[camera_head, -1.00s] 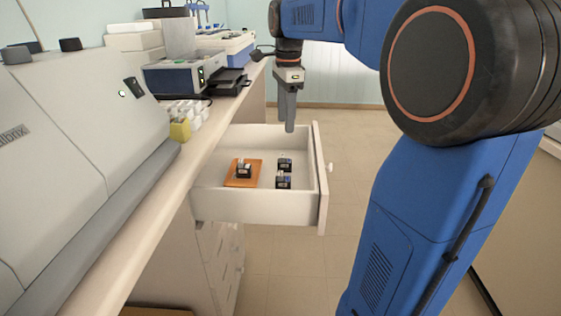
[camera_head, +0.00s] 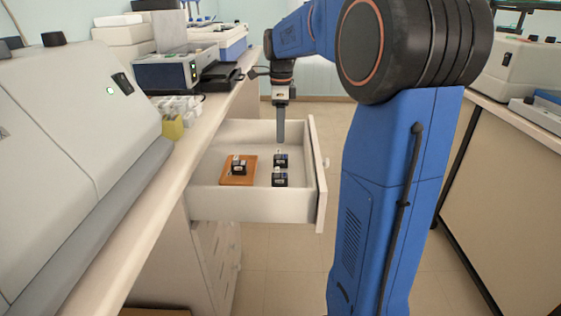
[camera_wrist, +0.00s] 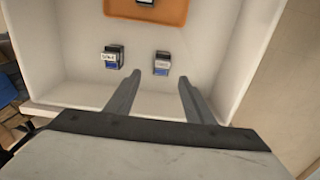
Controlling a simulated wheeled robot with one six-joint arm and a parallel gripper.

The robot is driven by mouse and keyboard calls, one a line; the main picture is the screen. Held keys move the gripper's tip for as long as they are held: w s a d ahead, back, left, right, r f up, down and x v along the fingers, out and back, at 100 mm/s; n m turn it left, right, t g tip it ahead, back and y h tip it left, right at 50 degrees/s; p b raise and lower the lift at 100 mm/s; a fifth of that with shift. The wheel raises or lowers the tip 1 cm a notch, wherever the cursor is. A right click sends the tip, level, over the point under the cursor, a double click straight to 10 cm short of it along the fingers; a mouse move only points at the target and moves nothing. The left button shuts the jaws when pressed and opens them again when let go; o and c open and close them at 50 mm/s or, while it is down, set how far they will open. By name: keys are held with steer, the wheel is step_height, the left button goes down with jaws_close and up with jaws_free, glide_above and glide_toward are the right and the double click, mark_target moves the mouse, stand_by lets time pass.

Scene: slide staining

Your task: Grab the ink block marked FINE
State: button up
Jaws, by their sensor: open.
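Two small dark ink blocks with pale labels stand on the drawer floor: a far one (camera_head: 281,160) and a nearer one (camera_head: 279,180). A third dark block (camera_head: 238,167) sits on an orange tray (camera_head: 228,181). The wrist view shows one loose block at the left (camera_wrist: 113,57) and one at the right (camera_wrist: 161,63); their labels are too small to read surely, so I cannot tell which is FINE. My gripper (camera_wrist: 160,76) is open and empty, pointing down above the drawer. In the head view my gripper (camera_head: 280,141) is over the far loose block.
The white drawer (camera_head: 245,206) is pulled out, its walls close around the blocks. The bench (camera_head: 165,185) runs along the left with a yellow holder (camera_head: 172,129) and a device (camera_head: 165,75). Floor is clear right of the drawer.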

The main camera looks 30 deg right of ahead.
mark_target(280, 151)
steer(key=shift+w+f, duration=0.15)
steer(key=shift+f, duration=1.75)
steer(key=shift+w+f, duration=0.1)
steer(key=shift+f, duration=1.8)
steer(key=c, duration=1.1)
